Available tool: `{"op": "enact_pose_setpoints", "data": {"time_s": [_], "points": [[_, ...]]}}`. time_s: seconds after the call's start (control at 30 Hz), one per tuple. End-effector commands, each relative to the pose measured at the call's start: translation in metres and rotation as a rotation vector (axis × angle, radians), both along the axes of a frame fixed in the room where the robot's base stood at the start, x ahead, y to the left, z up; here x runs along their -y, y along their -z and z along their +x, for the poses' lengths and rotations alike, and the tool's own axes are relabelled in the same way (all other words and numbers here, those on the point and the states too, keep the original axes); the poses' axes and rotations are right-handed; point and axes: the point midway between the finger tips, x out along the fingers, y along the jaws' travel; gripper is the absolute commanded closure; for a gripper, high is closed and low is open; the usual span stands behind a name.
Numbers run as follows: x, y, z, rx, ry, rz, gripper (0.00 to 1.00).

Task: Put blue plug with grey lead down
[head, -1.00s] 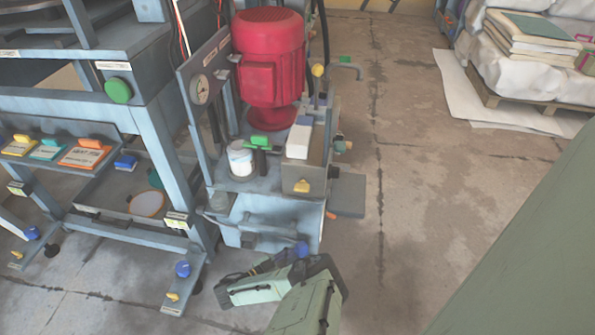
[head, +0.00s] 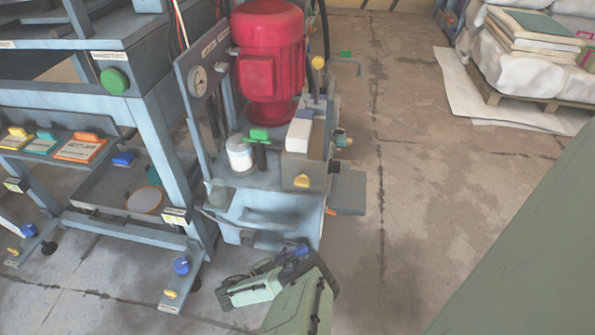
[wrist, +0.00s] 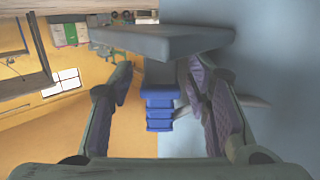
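The blue plug with grey lead shows in the wrist view as a stepped blue body (wrist: 160,112) joined to a grey part, between my fingers. In the head view a small blue part of it (head: 301,251) shows at my gripper, in front of the grey-blue tank. The right finger lies against the grey part; contact on the left is hard to make out. My green wrist hides part of the gripper in the head view. The lead's course is unclear.
The press frame (head: 165,150) stands at left, with a low tray (head: 100,213) between its legs. A red motor (head: 268,60) and white can (head: 240,155) sit on the tank unit (head: 262,215). Open concrete floor (head: 410,190) lies to the right; a loaded pallet (head: 520,95) stands behind.

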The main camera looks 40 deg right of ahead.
Motion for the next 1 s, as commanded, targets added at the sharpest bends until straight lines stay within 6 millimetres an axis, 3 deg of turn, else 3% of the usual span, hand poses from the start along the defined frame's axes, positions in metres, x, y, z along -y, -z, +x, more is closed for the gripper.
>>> {"op": "enact_pose_setpoints", "data": {"time_s": [0.4, 1.0], "points": [[0.0, -0.006, 0.001, 0.001, -0.003, -0.001, 0.51], [-0.108, -0.018, 0.009, -0.001, -0.002, 0.0, 0.51]]}}
